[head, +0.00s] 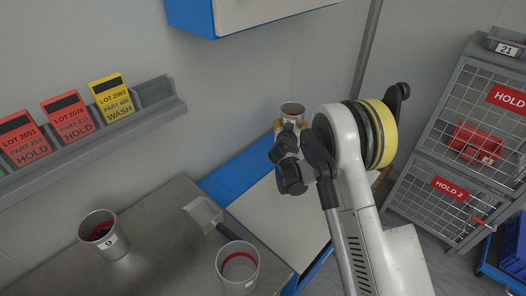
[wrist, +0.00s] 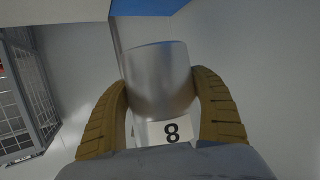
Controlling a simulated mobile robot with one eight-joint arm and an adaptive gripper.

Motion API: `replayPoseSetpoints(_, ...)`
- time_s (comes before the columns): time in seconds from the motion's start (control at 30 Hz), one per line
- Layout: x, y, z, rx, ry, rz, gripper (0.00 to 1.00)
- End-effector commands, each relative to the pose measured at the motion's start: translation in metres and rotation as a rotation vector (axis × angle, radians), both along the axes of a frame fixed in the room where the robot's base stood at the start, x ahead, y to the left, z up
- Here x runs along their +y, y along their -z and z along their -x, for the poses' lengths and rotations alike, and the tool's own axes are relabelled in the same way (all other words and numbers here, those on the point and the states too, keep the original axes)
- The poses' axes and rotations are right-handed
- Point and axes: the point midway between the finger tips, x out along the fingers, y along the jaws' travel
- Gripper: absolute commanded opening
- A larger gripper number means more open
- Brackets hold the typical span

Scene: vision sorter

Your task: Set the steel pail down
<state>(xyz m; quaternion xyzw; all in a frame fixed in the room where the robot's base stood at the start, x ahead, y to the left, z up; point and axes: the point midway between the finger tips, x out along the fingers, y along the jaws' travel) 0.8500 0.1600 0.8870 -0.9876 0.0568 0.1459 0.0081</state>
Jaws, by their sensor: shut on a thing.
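The steel pail with an "8" label (wrist: 158,75) is between the two tan fingers of my gripper (wrist: 163,92) in the wrist view. The fingers curve around its sides and are shut on it. My gripper (head: 289,124) is partly hidden there behind my own wrist. The pail appears to be held above or near the far end of the pale, blue-edged work surface (head: 285,215). I cannot tell whether its base touches anything.
Lot cards (head: 67,115) stand on a wall rail. Mesh HOLD cages (head: 465,130) are at right.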

Motion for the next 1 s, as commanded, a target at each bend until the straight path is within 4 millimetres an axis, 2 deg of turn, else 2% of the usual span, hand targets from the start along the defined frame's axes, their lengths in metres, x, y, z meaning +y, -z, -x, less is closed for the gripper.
replayPoseSetpoints(0.3, 0.069, 0.044, 0.006, -0.002, -0.006, -0.001, 0.3)
replayPoseSetpoints(0.5, 0.102, 0.063, 0.009, -0.001, -0.003, 0.001, 0.3)
replayPoseSetpoints(0.6, 0.11, 0.066, 0.009, -0.001, -0.003, 0.0, 0.3)
replayPoseSetpoints(0.77, 0.112, 0.074, 0.01, -0.001, -0.002, 0.0, 0.3)
replayPoseSetpoints(1.0, 0.111, 0.107, 0.01, -0.001, -0.002, 0.0, 0.3)
